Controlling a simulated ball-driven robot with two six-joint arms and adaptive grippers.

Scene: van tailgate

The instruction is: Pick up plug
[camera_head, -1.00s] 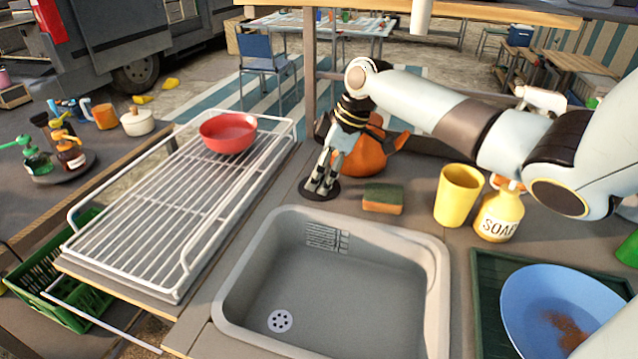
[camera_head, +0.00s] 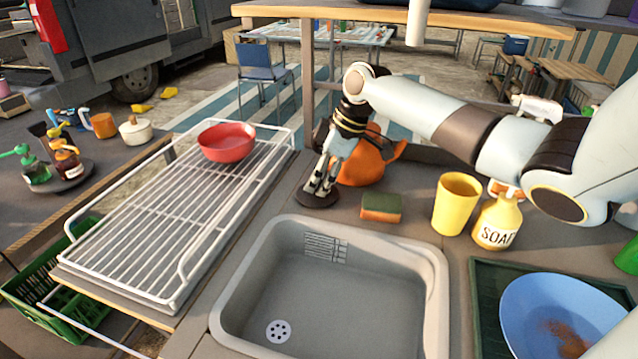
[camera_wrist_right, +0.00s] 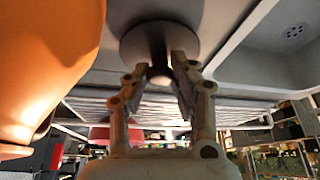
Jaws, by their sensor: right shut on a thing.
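The plug is a dark round disc (camera_head: 317,193) at the back left corner of the sink, on or just above the counter. My right gripper (camera_head: 321,186) points down at it from above, and its fingers are shut on the plug's knob. In the right wrist view the plug (camera_wrist_right: 160,42) shows as a grey disc with a short stem between the two fingertips (camera_wrist_right: 160,75). I cannot tell whether the disc is clear of the counter. My left gripper is not in view.
The sink (camera_head: 330,290) is empty, with a drain (camera_head: 278,331) at its bottom. An orange kettle-like pot (camera_head: 362,165) stands close behind my gripper. A sponge (camera_head: 381,208), yellow cup (camera_head: 456,203) and soap bottle (camera_head: 497,220) stand to the right. A drying rack (camera_head: 165,225) with a red bowl (camera_head: 227,142) lies left.

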